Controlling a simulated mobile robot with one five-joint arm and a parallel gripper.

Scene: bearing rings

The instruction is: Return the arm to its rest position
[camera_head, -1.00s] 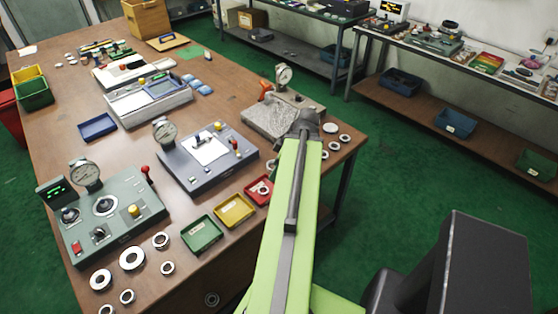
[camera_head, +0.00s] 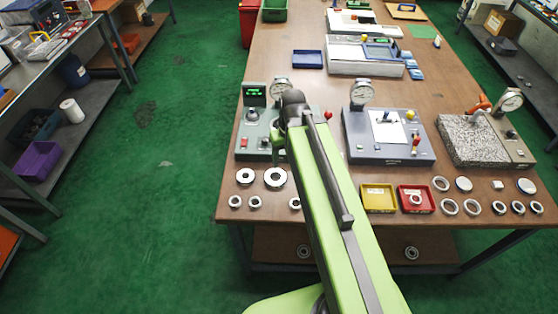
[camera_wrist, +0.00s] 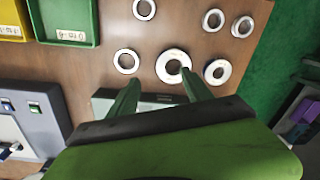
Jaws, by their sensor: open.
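My arm extends over the bench (camera_head: 300,50) in the head view, its end in front of the left teal gauge unit (camera_head: 247,140). My gripper (camera_wrist: 158,92) shows in the wrist view with two green fingers apart and nothing between them. Its tips are seen against the bench top near several steel bearing rings, including a large ring (camera_wrist: 160,66). In the head view the gripper is mostly hidden by my arm. The large ring (camera_head: 267,178) and smaller rings (camera_head: 235,202) lie left of my arm.
A yellow tray (camera_head: 380,207), a red tray (camera_head: 428,207) and several rings sit right of my arm. A green tray (camera_wrist: 68,38) shows in the wrist view. A gauge unit (camera_head: 400,157) and a granite stand (camera_head: 470,150) stand behind. Open green floor (camera_head: 150,200) lies left.

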